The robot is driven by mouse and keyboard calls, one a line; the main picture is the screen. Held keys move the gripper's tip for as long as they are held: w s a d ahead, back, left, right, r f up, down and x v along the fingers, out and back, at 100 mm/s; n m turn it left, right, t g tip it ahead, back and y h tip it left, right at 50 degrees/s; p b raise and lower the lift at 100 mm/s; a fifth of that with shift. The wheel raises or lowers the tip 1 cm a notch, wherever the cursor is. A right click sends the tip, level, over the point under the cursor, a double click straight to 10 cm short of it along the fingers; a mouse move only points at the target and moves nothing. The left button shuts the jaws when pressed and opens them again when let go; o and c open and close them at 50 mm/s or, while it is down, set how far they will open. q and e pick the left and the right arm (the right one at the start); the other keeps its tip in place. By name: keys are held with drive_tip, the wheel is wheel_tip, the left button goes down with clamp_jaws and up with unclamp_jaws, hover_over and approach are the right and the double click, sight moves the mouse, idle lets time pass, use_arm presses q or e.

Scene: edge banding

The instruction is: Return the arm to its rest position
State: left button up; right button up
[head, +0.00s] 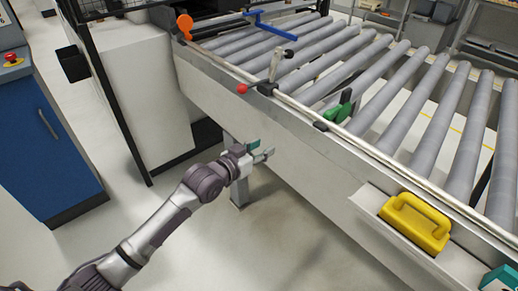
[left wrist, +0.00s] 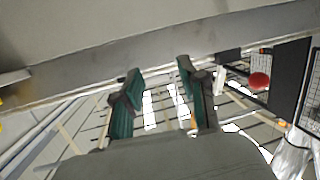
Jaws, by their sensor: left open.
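My left arm comes in from the lower left in the head view, and my left gripper (head: 262,151) is held in front of the conveyor's side panel, below the rail. Its fingers are apart with nothing between them. In the left wrist view the two green-padded fingers of this gripper (left wrist: 158,95) are spread, with the gap between them empty. The wrist camera looks up past the rail at the frame and ceiling.
A yellow handled block (head: 415,222) sits on a side ledge. A blue cabinet (head: 45,145) stands left. The floor around my arm is clear.

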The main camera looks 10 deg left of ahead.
use_arm(q)
drive_tip(key=shift+a+f, duration=0.25)
drive_tip(key=shift+f, duration=0.4)
drive_tip(key=s+a+f+n+g+y, duration=0.1)
drive_tip(key=s+a+f+g+y, duration=0.3)
drive_tip(key=f, duration=0.8)
drive_tip(key=s+a+f+n, duration=0.1)
drive_tip(key=s+a+f, duration=0.1)
drive_tip(key=s+f, duration=0.65)
drive_tip(key=s+a+f+n+g+y, duration=0.1)
drive_tip(key=s+a+f+g, duration=0.15)
drive_tip(key=f, duration=1.15)
drive_tip(key=s+f+g, duration=0.2)
drive_tip(key=s+f, duration=0.4)
drive_tip(key=s, duration=0.7)
drive_tip(key=s+f+g+y, duration=0.1)
drive_tip(key=s+f+g, duration=0.1)
drive_tip(key=s+f, duration=0.5)
drive_tip(key=s+f+g, duration=0.2)
drive_tip(key=s+f, duration=0.4)
drive_tip(key=s, duration=1.3)
drive_tip(key=shift+s+a+f+m+y, duration=0.2)
drive_tip(key=shift+s+f+m+y, duration=0.05)
drive_tip(key=shift+s+m+y, duration=0.15)
drive_tip(key=shift+w+g, duration=0.1)
drive_tip(key=shift+g, duration=0.15)
